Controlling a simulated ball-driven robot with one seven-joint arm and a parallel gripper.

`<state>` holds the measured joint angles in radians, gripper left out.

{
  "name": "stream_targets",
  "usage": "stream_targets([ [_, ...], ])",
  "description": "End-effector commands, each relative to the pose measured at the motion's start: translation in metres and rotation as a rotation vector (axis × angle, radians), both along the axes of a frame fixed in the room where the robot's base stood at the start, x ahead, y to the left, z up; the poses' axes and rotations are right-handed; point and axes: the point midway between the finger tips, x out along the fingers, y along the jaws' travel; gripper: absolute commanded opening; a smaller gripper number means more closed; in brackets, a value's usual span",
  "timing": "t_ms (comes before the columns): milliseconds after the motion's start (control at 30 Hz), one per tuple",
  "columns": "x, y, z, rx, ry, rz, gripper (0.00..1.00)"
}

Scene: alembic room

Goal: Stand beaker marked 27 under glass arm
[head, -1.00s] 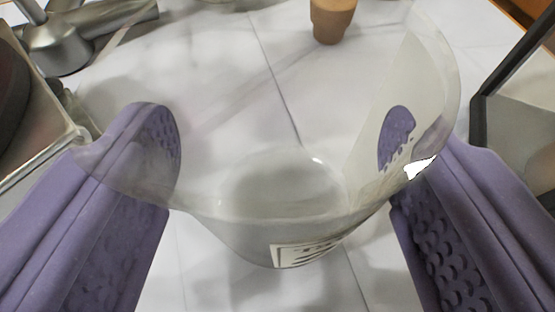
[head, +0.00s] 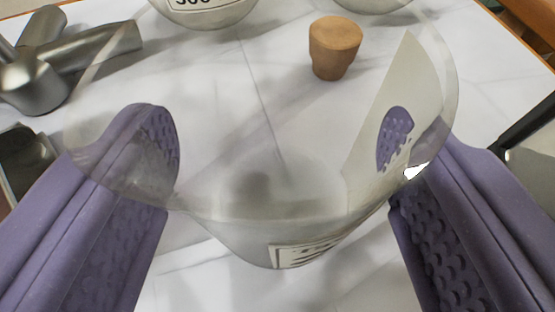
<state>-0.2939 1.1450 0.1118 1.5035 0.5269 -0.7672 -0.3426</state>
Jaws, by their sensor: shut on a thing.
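A clear glass beaker (head: 300,200) is between the two purple fingers of my gripper (head: 280,165), which is shut on it. I look down into its wide mouth. A white label (head: 300,252) shows low on its near side, but its marking is too oblique to read. A pale panel shows on the right of its wall. No glass arm can be made out in this view.
A brown stopper (head: 335,47) stands on the white marble top (head: 240,85). A glass vessel with a label (head: 208,10) is at the top edge, with another (head: 372,3) right of it. Grey metal fittings (head: 50,62) lie upper left. A dark bar (head: 528,124) is at right.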

Motion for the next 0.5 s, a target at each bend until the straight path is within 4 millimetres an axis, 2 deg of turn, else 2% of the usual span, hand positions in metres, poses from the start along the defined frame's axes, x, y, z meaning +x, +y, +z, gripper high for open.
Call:
stream_targets([
  [500,-0.0010,-0.0005,-0.0030,0.000,0.000,0.000,0.40],
])
